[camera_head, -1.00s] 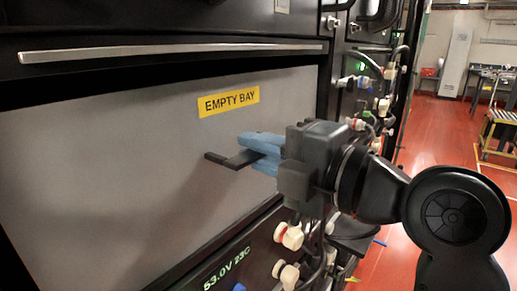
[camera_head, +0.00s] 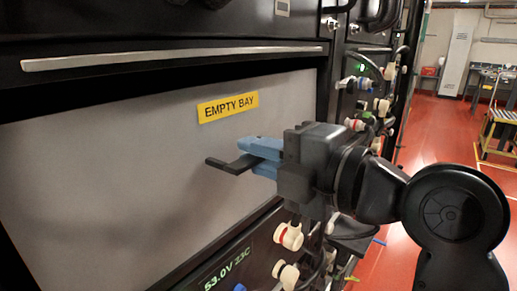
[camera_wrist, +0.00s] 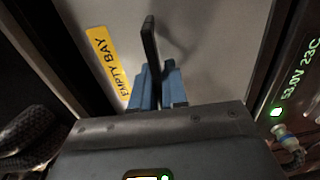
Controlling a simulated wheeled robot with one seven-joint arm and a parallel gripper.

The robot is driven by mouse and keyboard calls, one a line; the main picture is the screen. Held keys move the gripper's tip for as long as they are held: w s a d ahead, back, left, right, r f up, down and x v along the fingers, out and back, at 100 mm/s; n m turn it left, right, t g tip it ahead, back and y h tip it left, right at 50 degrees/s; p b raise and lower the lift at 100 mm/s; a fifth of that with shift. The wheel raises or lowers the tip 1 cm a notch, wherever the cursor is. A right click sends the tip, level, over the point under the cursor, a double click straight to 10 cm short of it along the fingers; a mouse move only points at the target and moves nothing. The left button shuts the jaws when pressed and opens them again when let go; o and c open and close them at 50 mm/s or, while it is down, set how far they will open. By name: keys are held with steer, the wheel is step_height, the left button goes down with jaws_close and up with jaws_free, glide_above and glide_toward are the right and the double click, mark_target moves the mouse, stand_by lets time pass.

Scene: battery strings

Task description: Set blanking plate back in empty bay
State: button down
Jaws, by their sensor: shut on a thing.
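The blanking plate (camera_head: 110,150) is a wide grey panel with a yellow EMPTY BAY label (camera_head: 228,106). It stands upright at the bay opening, below a black ledge with a silver strip. I cannot tell whether it is flush with the frame. The plate's far lower left is cut off.
The silver strip (camera_head: 175,56) runs above the plate. Below it is a battery module with a lit 53.0V 23C display (camera_head: 228,270). White connectors (camera_head: 289,236) and cables stand out right beside my wrist. Open red floor (camera_head: 440,135) lies to the right.

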stand_by(0.4)
steer(key=c, duration=1.1)
jaws_free()
steer(key=shift+f, duration=0.15)
steer(key=v, duration=0.7)
steer(key=s+d+f+m+t+h+p, duration=0.1)
steer(key=s+d+f+m+h, duration=0.25)
steer(key=f+m, duration=0.25)
steer(key=s+d+f+m+t+h+p, duration=0.1)
steer(key=s+d+f+m+t+h, duration=0.2)
steer(key=f+m, duration=0.4)
steer(key=s+d+f+m+h, duration=0.3)
steer(key=d+f+m, duration=0.2)
steer(key=f+m, duration=0.1)
steer(key=s+d+m+h+p, duration=0.1)
steer(key=s+m, duration=0.2)
steer(key=s, duration=0.4)
steer(key=s+d+m+h+p, duration=0.1)
steer(key=s+d+m, duration=0.1)
steer(key=s, duration=0.6)
steer(key=s+d+f+m+h, duration=0.1)
steer(key=s+m, duration=0.3)
steer(key=s, duration=0.4)
steer(key=shift+s+d+h+p, duration=0.1)
steer(key=shift+d+h+p, duration=0.3)
steer(key=shift+d+h, duration=0.25)
